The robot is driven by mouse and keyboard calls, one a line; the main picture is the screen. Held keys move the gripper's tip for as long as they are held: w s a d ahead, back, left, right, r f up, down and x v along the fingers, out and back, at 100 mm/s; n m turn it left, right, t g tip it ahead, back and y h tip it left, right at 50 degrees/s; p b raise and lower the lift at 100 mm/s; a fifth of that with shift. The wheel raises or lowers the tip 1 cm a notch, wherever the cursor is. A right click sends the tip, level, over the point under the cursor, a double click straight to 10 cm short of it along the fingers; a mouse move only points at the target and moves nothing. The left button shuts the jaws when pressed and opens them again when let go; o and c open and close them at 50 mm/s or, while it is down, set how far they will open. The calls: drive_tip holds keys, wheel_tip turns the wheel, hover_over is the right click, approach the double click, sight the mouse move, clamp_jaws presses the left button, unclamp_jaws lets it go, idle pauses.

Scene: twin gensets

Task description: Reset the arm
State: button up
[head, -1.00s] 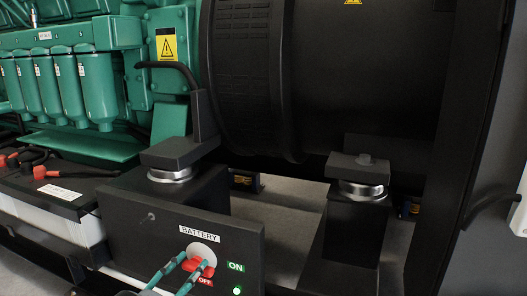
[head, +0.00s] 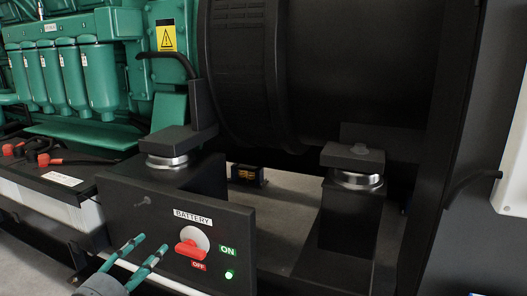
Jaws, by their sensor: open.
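My gripper (head: 146,248) shows at the bottom left of the head view. Its two green fingers are apart and empty. They are in front of the lower left of the black battery panel and clear of the red handle. The red battery switch handle (head: 192,249) sits on a white round plate under the BATTERY label. It lies tilted, between the ON label (head: 228,251) and the OFF label (head: 199,266). A green lamp (head: 229,274) is lit below ON.
A battery (head: 62,179) with red terminals and black cables stands at the left. The green engine (head: 95,70) and black generator housing (head: 330,70) fill the back. A mount post (head: 347,220) stands right of the panel. A white box (head: 512,165) is at the right edge.

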drive_tip(key=w+d+f+b, duration=0.1)
drive_tip(key=w+d, duration=0.1)
drive_tip(key=w+d+f+m+h+b, duration=0.1)
drive_tip(key=d, duration=0.1)
drive_tip(key=w+d+f+m+h+b, duration=0.1)
drive_tip(key=w+d+f+b, duration=0.1)
drive_tip(key=shift+w+d+g, duration=0.25)
drive_tip(key=shift+w+g, duration=0.05)
drive_tip(key=shift+g, duration=0.1)
drive_tip(key=p, duration=0.1)
drive_tip(key=r+n+p, duration=0.1)
drive_tip(key=p, duration=0.1)
drive_tip(key=shift+a+r, duration=0.15)
drive_tip(key=shift+r, duration=0.1)
drive_tip(key=shift+w+f+n+p, duration=0.1)
drive_tip(key=shift+n+p, duration=1.2)
drive_tip(key=shift+p, duration=0.15)
approach(182, 252)
drive_tip(key=shift+s+a+b, duration=0.4)
drive_tip(key=shift+a+b, duration=0.05)
